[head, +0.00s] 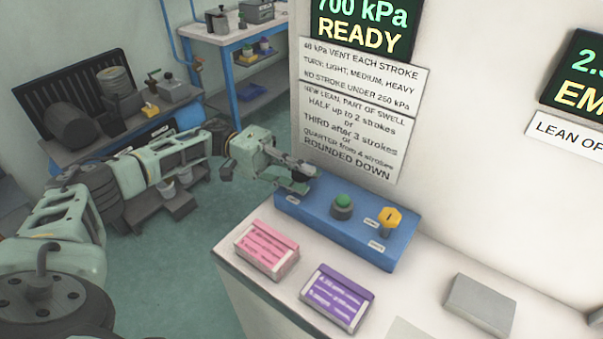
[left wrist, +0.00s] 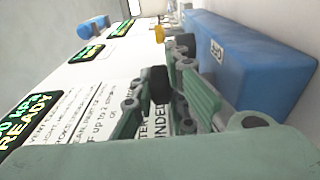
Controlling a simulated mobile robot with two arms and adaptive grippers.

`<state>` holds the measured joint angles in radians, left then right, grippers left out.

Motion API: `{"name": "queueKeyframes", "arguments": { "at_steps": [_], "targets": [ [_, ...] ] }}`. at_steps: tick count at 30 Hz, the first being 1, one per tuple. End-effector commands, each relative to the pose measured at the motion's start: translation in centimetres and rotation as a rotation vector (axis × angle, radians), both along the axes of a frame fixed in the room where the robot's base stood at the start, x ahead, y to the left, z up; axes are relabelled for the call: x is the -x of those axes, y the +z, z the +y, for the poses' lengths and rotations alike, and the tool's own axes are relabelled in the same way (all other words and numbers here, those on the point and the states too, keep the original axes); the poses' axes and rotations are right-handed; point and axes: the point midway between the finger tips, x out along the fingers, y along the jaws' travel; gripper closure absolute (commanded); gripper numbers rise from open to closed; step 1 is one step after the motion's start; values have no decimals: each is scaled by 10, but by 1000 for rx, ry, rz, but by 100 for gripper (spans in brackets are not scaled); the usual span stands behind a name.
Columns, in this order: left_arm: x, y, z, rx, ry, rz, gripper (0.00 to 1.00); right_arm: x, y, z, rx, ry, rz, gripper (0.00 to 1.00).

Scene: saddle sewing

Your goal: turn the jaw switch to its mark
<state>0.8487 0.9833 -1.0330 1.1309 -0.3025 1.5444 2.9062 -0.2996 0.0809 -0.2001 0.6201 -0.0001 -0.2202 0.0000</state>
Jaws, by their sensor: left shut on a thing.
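A blue control box (head: 330,228) stands on the white counter by the wall. It carries a green button (head: 343,203) and a yellow knob (head: 390,217), with small labels too blurred to read. My left gripper (head: 300,182) is over the left end of the box, shut on what I take to be the jaw switch, largely hidden by the fingers. In the left wrist view a dark piece (left wrist: 160,86) shows between the fingers, beside the blue box (left wrist: 245,65). The switch's pointing direction and its mark cannot be made out. My right gripper is not in view.
A pink box (head: 266,249) and a purple box (head: 337,298) lie on the counter in front of the control box. A grey block (head: 480,306) is at the right. The wall rises close behind, with a sign (head: 357,125) and a display reading READY (head: 362,25).

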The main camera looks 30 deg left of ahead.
Motion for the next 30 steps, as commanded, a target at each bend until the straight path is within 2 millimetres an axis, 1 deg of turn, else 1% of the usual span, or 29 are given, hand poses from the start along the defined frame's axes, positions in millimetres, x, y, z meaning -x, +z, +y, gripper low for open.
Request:
{"name": "queueKeyframes", "arguments": {
  "at_steps": [1,15,16,21,30],
  "targets": [
    [-2,3,0,4,-5,-7,100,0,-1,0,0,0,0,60],
    [-2,4,0,6,-14,-9,100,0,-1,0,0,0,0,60],
    [-2,4,0,6,-14,-9,84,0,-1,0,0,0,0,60],
    [-1,3,0,4,-15,-7,70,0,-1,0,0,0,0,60],
    [-1,1,1,2,-16,-4,70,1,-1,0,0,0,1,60]
  ]
}}
